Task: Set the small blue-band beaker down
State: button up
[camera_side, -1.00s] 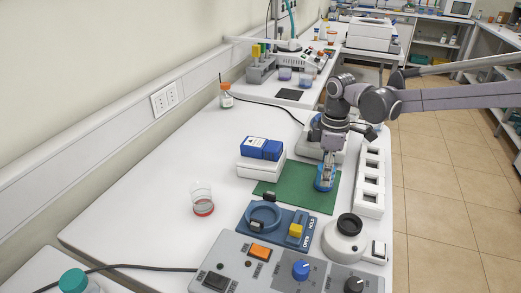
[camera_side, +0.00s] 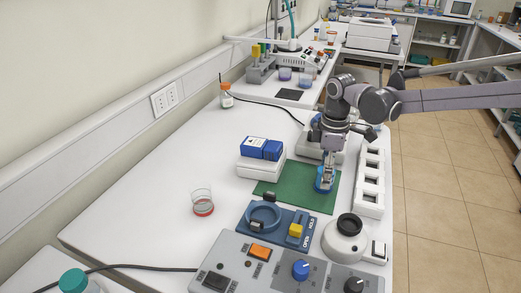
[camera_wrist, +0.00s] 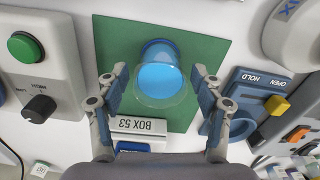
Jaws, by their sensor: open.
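The small blue-band beaker (camera_side: 324,179) stands on the green mat (camera_side: 287,193), near its right edge in the side view. In the wrist view the beaker (camera_wrist: 160,75) shows from above, a clear rim around a blue inside, upright on the green mat (camera_wrist: 205,58). My gripper (camera_side: 328,160) points down at the beaker from above. In the wrist view my gripper (camera_wrist: 160,78) has its two fingers apart, one on each side of the beaker. Whether a fingertip touches the glass I cannot tell.
A white rack (camera_side: 370,182) stands close on the right. A blue clamp fixture (camera_side: 278,222) is in front, and a red-band beaker (camera_side: 202,202) stands to the left with free table around it.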

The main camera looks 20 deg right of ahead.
notch_tip(320, 180, up, 11)
jog(key=s+d+f+m+t, duration=0.3)
jog(key=s+d+m, duration=0.1)
jog(key=s, duration=0.5)
jog(key=s+d+f+m+t, duration=0.3)
jog(key=s+m, duration=0.3)
jog(key=s, duration=0.3)
jog(key=shift+d+f+m+t, duration=0.15)
jog(key=shift+d+m+t, duration=0.25)
jog(key=shift+d+t, duration=0.2)
